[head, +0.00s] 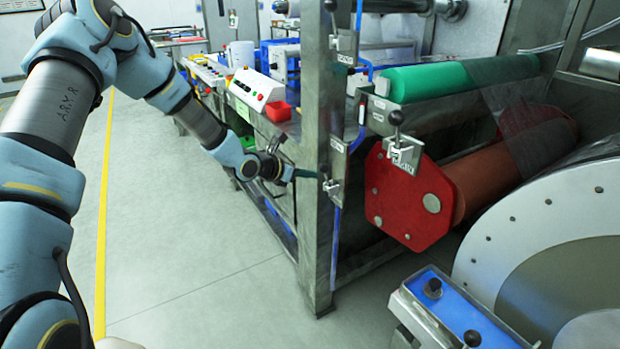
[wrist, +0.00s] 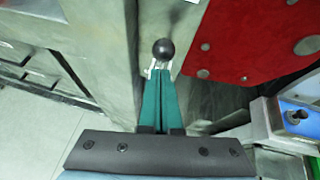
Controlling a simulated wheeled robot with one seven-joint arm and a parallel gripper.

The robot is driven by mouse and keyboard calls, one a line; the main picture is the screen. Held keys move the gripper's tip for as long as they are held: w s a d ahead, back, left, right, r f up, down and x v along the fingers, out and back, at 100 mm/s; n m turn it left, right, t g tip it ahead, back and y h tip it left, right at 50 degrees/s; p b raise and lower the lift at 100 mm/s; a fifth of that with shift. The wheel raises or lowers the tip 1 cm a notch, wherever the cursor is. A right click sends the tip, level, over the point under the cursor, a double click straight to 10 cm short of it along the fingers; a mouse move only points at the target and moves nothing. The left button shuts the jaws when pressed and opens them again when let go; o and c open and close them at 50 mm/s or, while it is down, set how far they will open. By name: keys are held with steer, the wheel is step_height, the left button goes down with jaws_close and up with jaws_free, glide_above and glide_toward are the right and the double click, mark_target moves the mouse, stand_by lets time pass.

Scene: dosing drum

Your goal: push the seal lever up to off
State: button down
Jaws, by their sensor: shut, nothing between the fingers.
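My gripper (head: 312,175) reaches the metal post from the left in the head view. Its two teal fingers are shut together and empty, and they also show in the wrist view (wrist: 160,78). A small lever with a black ball knob (wrist: 163,48) and a pale metal bracket (wrist: 153,68) lies right at the fingertips in the wrist view. In the head view the bracket of this lever (head: 332,189) sits on the post beside the fingertips. I cannot tell whether fingers and lever touch. Its label is too small to read.
Another black-knobbed lever (head: 396,119) stands to the right, above the red plate (head: 405,198). The metal post (head: 316,240) stands beside my gripper. Green (head: 455,80) and brown rollers (head: 515,165) lie behind. A blue control box (head: 455,310) stands at front right. The floor at left is open.

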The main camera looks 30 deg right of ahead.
steer(key=shift+d+r, duration=0.45)
steer(key=shift+d, duration=0.15)
steer(key=shift+d+r, duration=0.1)
stand_by(0.3)
